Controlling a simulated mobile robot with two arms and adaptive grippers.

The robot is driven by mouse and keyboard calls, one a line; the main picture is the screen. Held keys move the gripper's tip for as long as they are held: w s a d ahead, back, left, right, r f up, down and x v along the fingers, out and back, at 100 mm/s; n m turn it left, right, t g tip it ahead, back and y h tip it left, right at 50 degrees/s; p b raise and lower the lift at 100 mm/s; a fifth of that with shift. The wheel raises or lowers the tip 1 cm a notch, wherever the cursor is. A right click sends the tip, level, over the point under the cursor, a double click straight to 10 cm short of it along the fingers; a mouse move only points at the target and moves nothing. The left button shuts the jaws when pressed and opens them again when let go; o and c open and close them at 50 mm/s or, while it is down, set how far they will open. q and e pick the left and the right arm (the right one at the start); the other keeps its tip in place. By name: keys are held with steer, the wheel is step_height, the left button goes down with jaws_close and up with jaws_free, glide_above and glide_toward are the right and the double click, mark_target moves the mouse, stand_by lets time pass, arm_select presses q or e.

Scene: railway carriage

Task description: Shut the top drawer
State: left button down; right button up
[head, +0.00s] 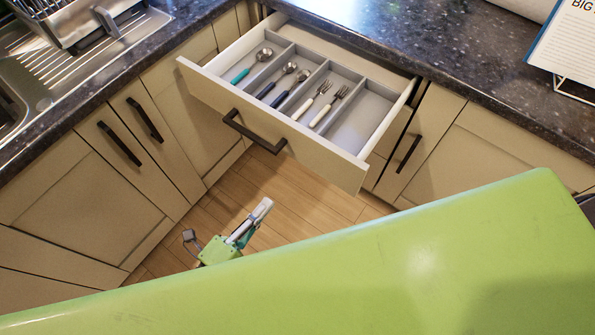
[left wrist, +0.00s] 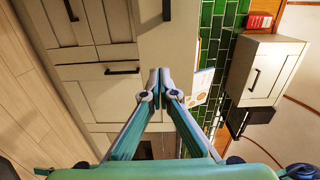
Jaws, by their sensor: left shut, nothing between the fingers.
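The top drawer (head: 230,101) stands pulled well out of the corner unit, with a cream front and a dark bar handle (head: 254,132). Its grey insert holds a teal-handled spoon (head: 251,66), dark-blue-handled spoons (head: 276,82) and white-handled forks (head: 320,104). The right compartment is empty. My left gripper (head: 263,206) is below and in front of the drawer front in the head view, apart from it. In the left wrist view the left gripper (left wrist: 159,82) has its fingertips together with nothing between them. My right gripper is not in view.
A dark speckled worktop (head: 440,45) runs around the corner. A sink with a dish rack (head: 75,20) is at the left, a recipe stand (head: 568,45) at the right. Wooden floor (head: 300,185) is open before the drawer. Cupboards with dark handles flank it.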

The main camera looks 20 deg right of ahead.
mark_target(308, 155)
arm_select(q)
steer(key=b+x, duration=0.1)
steer(key=x, duration=0.3)
steer(key=b+x, duration=0.1)
steer(key=x, duration=0.4)
steer(key=r+b+x, duration=0.1)
steer(key=x, duration=0.3)
steer(key=shift+d, duration=0.55)
steer(key=shift+w+d+r, duration=0.1)
steer(key=shift+d, duration=0.05)
steer(key=shift+w, duration=0.1)
